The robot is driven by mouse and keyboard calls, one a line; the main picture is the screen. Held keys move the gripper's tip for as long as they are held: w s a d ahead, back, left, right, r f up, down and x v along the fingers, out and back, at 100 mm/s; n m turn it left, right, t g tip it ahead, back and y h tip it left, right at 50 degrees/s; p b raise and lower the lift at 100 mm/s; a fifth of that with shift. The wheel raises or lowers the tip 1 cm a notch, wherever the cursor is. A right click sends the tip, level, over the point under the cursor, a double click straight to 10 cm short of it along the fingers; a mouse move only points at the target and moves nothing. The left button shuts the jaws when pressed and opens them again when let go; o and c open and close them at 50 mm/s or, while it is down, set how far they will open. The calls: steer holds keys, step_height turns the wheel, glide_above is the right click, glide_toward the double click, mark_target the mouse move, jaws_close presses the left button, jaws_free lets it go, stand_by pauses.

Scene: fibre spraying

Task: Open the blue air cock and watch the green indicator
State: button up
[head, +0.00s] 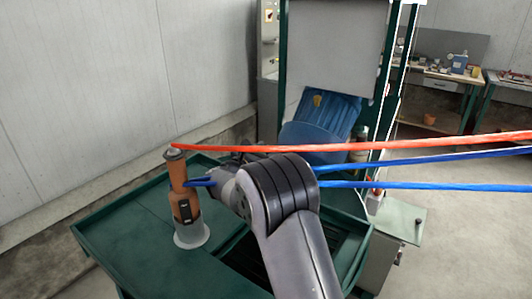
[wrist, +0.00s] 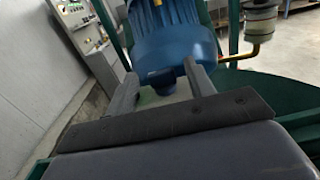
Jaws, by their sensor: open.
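My gripper (wrist: 160,72) shows in the wrist view with its two grey fingers apart and nothing between them. A blue drum-like container lies beyond the fingertips in that view. I cannot make out a blue air cock or a green indicator for certain. A pale cabinet panel (wrist: 84,22) with small round fittings and red spots stands at the upper left of the wrist view. Part of a similar panel (head: 269,22) shows at the top of the head view, too small to read.
An orange-brown tool (head: 178,180) stands upright in a grey holder (head: 192,233) on a green tray (head: 130,222). Orange (head: 430,139) and blue (head: 430,156) hoses cross at right. A blue drum (head: 312,134) stands behind. Benches (head: 440,82) are far right, with clear floor before them.

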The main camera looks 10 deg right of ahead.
step_height(320, 180, up, 9)
steer(key=shift+r+b, duration=0.2)
steer(key=shift+b, duration=0.2)
steer(key=shift+f, duration=0.15)
step_height(320, 180, down, 10)
steer(key=shift+r+p, duration=0.1)
steer(key=shift+p, duration=0.45)
steer(key=shift+s+d+n+t+y, duration=0.1)
steer(key=shift+n+t+y, duration=0.2)
steer(key=shift+y, duration=0.1)
steer(key=shift+r+h, duration=0.1)
steer(key=shift+h, duration=0.2)
